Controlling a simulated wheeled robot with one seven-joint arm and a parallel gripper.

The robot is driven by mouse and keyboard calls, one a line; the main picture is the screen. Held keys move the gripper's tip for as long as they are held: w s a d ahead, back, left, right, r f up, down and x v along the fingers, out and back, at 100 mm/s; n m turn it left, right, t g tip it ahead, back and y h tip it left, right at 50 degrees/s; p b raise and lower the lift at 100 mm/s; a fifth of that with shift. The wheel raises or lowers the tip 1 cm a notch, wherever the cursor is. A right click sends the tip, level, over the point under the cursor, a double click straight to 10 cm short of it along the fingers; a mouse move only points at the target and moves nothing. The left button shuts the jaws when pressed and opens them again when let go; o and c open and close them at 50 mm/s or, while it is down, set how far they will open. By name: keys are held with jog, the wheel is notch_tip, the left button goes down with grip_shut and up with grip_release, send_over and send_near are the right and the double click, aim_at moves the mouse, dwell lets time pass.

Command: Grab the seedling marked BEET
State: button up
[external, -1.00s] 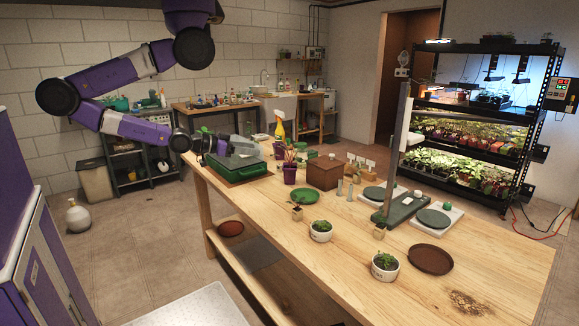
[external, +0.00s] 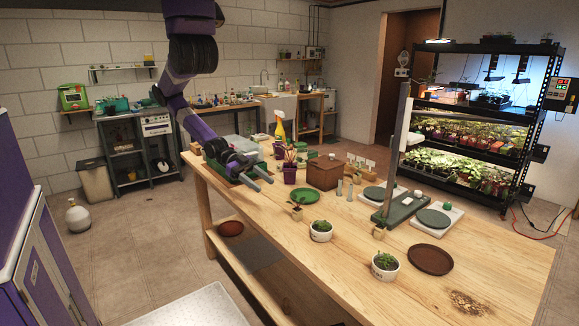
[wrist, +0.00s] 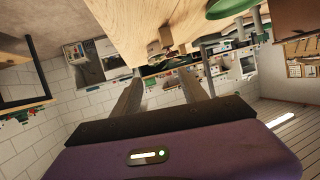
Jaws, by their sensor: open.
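My gripper (external: 264,182) is open and empty over the far left part of the wooden table, with its fingers pointing right. In the wrist view its two fingers (wrist: 163,79) stand apart with nothing between them. Seedlings stand on the table: one in a small tan block pot (external: 297,213), one in a white pot (external: 321,235) and one in a nearer white pot (external: 385,273). A small tan block with a dark plant also shows in the wrist view (wrist: 154,48), beyond the fingertips. I cannot read BEET on any pot.
A green saucer (external: 306,196), a purple pot (external: 290,175), a brown box (external: 323,176) and a spray bottle (external: 280,130) stand near my gripper. A grey upright post (external: 397,155) on a dark base rises further right.

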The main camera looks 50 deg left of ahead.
aim_at(295, 208)
jog(key=w+d+f+m+g, duration=0.1)
jog(key=d, duration=0.1)
jog(key=w+d+f+m+g, duration=0.2)
jog(key=d+f+g, duration=0.1)
jog(key=shift+d, duration=0.35)
jog(key=w, duration=0.1)
jog(key=w+f, duration=0.1)
jog(key=w, duration=0.1)
jog(key=shift+w+d+f, duration=0.1)
jog(key=shift+w, duration=0.1)
jog(key=shift+w+f+n, duration=0.1)
jog(key=shift+w+n, duration=0.15)
jog(key=shift+n, duration=0.15)
jog(key=shift+d+f+t, duration=0.2)
jog(key=shift+d, duration=0.35)
jog(key=shift+d+f+t, duration=0.15)
jog(key=shift+d+t, duration=0.05)
jog(key=shift+d, duration=0.3)
jog(key=shift+s+p+x, duration=0.15)
jog(key=shift+p+x, duration=0.25)
jog(key=shift+x, duration=0.95)
jog(key=shift+s+p+x, duration=0.15)
jog(key=shift+p+x, duration=0.25)
jog(key=shift+x, duration=0.9)
jog(key=shift+f, duration=0.15)
grip_shut()
